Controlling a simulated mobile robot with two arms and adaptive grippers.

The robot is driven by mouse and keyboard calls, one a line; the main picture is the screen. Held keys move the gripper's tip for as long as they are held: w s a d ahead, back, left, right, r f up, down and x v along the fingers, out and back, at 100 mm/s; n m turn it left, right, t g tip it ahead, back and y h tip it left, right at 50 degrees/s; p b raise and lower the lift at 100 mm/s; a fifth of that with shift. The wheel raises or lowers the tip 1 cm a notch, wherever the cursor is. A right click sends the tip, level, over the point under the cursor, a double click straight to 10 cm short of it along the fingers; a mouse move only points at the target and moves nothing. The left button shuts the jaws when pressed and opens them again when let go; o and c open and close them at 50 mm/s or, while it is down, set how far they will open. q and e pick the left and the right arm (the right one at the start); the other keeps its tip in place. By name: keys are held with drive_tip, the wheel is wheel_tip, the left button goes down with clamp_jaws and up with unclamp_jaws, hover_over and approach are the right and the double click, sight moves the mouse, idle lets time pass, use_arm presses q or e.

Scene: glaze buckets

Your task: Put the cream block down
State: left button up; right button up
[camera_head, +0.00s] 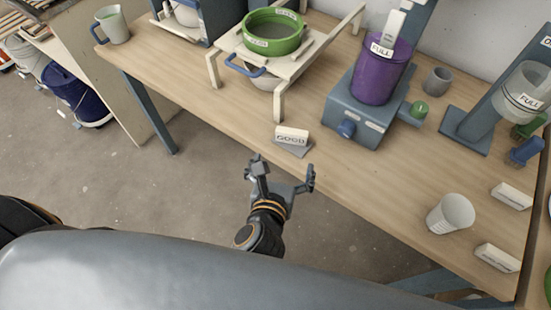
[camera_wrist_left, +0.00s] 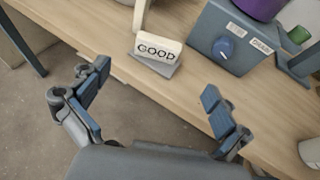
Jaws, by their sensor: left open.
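The cream block (camera_head: 292,134), marked GOOD, rests on a small grey plate (camera_head: 293,149) near the front edge of the wooden table. It also shows in the left wrist view (camera_wrist_left: 158,48), on the grey plate (camera_wrist_left: 150,66). My left gripper (camera_head: 281,172) is open and empty, in front of the table edge. Its two fingers (camera_wrist_left: 155,98) are spread wide in the left wrist view, apart from the block, which lies beyond them. My right gripper is not in view.
A stand (camera_head: 283,65) with a green sieve (camera_head: 273,33) is behind the block. A blue-grey machine (camera_head: 352,115) holding a purple bucket (camera_head: 380,72) is to its right. A white cup (camera_head: 451,214) stands at the right. The tabletop (camera_head: 205,103) left of the block is clear.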

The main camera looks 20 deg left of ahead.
use_arm(q)
wheel_tip(320, 180, down, 12)
drive_tip(key=w+a+f+m+t, duration=0.1)
drive_tip(key=w+a+m+t, duration=0.15)
drive_tip(key=m, duration=1.05)
drive_tip(key=s+f+m+g+h, duration=0.25)
drive_tip(key=f+m, duration=0.35)
drive_tip(key=f, duration=0.3)
drive_tip(key=s+f+m+g+h, duration=0.15)
drive_tip(key=s+f+m, duration=0.25)
drive_tip(key=f+m, duration=0.4)
drive_tip(key=s+a+f+m+g+y, duration=0.1)
drive_tip(key=s+a+f+m+g, duration=0.2)
drive_tip(key=s+f, duration=0.4)
drive_tip(key=s+a+f+m+g+y, duration=0.1)
drive_tip(key=s+a+f+m+g, duration=0.3)
drive_tip(key=s, duration=0.7)
drive_tip(key=s+a+f+m+g+y, duration=0.1)
drive_tip(key=s+a+f+m+g, duration=0.3)
drive_tip(key=s+f, duration=0.5)
drive_tip(key=a+f+m, duration=0.1)
drive_tip(key=a, duration=0.1)
drive_tip(key=shift+s+a+y, duration=0.25)
drive_tip(key=shift+a+y, duration=0.05)
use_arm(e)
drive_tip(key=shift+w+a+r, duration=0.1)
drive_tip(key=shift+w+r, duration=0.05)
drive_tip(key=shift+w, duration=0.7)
